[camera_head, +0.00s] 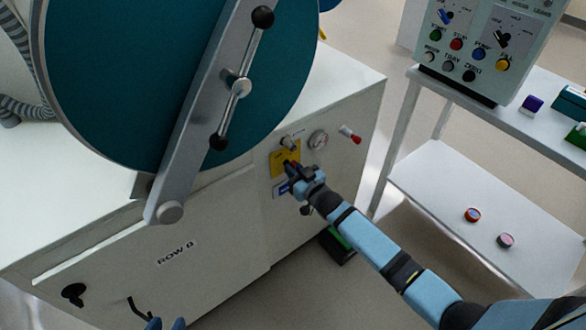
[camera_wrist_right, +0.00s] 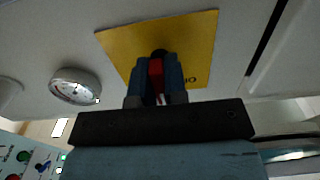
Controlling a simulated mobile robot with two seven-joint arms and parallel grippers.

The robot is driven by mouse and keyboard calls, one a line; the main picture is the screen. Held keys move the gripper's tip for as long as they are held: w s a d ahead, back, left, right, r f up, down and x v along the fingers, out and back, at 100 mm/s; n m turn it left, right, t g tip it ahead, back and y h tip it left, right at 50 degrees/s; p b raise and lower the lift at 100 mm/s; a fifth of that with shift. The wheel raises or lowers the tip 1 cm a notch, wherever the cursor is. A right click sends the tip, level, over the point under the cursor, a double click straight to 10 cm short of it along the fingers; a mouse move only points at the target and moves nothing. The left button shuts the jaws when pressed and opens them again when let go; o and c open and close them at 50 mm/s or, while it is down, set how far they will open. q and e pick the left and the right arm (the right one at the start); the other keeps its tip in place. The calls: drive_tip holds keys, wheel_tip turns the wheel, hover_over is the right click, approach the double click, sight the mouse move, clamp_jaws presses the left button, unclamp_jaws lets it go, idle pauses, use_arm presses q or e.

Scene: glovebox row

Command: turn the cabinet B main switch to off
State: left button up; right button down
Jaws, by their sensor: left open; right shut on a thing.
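The main switch is a red handle (camera_wrist_right: 156,78) on a yellow plate (camera_head: 279,160) on the front of the cabinet marked ROW B (camera_head: 176,252). The plate also shows in the right wrist view (camera_wrist_right: 205,45). My right gripper (camera_head: 291,168) is shut on the red handle; in the right wrist view its two fingers (camera_wrist_right: 156,82) stand on either side of it. The gripper hides most of the handle and part of the plate's lettering. My left gripper (camera_head: 166,324) shows only its fingertips at the bottom edge of the head view, open and apart from the cabinet.
A gauge (camera_head: 318,139) and a red-tipped knob (camera_head: 350,133) sit right of the plate. A large round teal door (camera_head: 120,80) with a grey bar (camera_head: 190,140) is above. A control panel (camera_head: 480,45) stands on a white shelf unit (camera_head: 450,190) at right.

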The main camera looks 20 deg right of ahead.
drive_tip(key=c, duration=1.2)
unclamp_jaws()
drive_tip(key=shift+o, duration=0.2)
drive_tip(key=shift+s, duration=0.1)
drive_tip(key=p+v, duration=0.2)
drive_tip(key=v, duration=1.1)
drive_tip(key=shift+s, duration=0.35)
drive_tip(key=shift+d, duration=0.1)
